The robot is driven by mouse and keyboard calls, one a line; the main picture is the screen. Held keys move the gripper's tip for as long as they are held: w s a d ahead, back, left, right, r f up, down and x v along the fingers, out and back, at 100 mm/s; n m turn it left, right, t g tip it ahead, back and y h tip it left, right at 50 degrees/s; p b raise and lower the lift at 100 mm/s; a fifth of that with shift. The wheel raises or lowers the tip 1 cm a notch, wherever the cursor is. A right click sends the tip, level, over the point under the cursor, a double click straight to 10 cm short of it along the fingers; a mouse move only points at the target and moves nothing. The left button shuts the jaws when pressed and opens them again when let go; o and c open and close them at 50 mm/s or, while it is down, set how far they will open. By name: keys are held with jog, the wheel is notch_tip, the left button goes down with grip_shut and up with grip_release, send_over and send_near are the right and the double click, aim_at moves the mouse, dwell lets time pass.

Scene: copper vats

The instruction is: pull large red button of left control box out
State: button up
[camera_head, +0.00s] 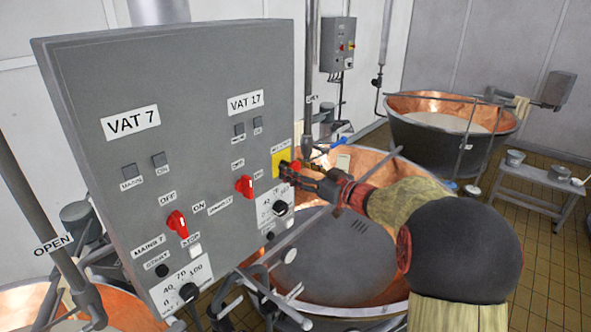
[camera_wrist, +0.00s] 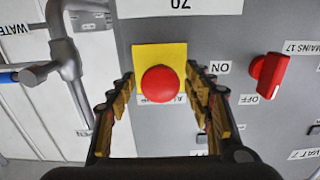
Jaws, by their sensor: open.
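The left control box (camera_head: 170,85) is a large grey cabinet labelled VAT 7 and VAT 17. Its large red button (camera_wrist: 160,84) is round and sits on a yellow plate (camera_wrist: 146,53), which also shows near the box's right edge in the head view (camera_head: 280,158). My gripper (camera_head: 287,171) is at this plate, its fingers partly covering the plate and button there. In the wrist view my open gripper (camera_wrist: 160,79) has one finger on each side of the button. Gaps show between fingers and button; how deep the fingers reach I cannot tell.
Red rotary switches (camera_head: 177,223) (camera_head: 245,186) and a dial (camera_head: 281,208) are on the same panel, near my gripper. A grey pipe (camera_head: 309,80) runs upright beside the box. A copper vat (camera_head: 372,163) lies beneath my arm. A smaller control box (camera_head: 337,44) hangs on the back wall.

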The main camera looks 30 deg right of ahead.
jog(key=v, duration=1.2)
dwell(0.6)
